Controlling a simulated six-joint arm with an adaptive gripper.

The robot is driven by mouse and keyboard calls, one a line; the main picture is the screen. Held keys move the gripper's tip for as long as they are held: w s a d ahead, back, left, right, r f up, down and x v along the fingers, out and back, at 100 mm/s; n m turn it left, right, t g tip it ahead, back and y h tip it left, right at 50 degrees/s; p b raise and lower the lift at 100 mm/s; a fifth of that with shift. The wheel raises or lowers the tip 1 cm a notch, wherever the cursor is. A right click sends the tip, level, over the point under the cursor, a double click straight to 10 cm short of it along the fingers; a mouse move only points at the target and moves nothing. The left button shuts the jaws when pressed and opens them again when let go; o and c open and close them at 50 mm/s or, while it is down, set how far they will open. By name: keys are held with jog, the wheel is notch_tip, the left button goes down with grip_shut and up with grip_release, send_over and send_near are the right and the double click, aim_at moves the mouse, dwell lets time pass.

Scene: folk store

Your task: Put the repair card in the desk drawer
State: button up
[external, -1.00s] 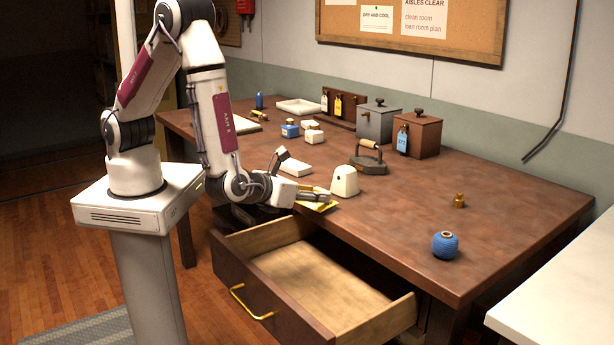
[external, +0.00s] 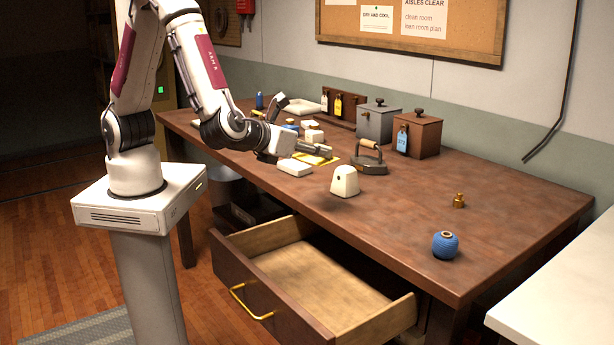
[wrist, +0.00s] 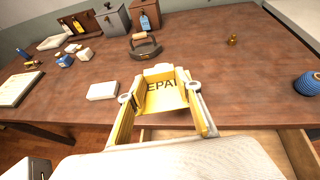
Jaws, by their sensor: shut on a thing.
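The repair card is yellow with dark letters, partly readable as "EPAI" in the wrist view (wrist: 165,97). My gripper (wrist: 168,108) is shut on it. The card is partly hidden by the fingers there. The desk drawer (external: 243,287) is pulled open below the desk's front edge, with a brass handle and a bare wooden floor. In the wrist view, part of the drawer (wrist: 298,150) shows at the lower right.
A white block (external: 295,168) lies left. Blue twine (external: 445,245) stands right.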

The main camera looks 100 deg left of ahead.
notch_tip(320, 180, up, 3)
jog(key=shift+f, duration=0.2)
jog(key=w+a+n+g+y, duration=0.1)
jog(key=w+a+n+g, duration=0.15)
jog(key=a, duration=0.85)
jog(key=w+a+n+g+y, duration=0.1)
jog(key=w+a+n+g, duration=0.15)
jog(key=a, duration=0.85)
jog(key=s+a+n+g, duration=0.2)
jog(key=s+a+g, duration=0.1)
jog(key=a, duration=1.7)
jog(key=shift+y, duration=0.4)
jog(key=shift+w+d+f, duration=0.1)
jog(key=shift+f, duration=1.25)
jog(key=shift+w+d+f, duration=0.1)
jog(key=shift+f, duration=1.2)
jog(key=shift+f, duration=3.1)
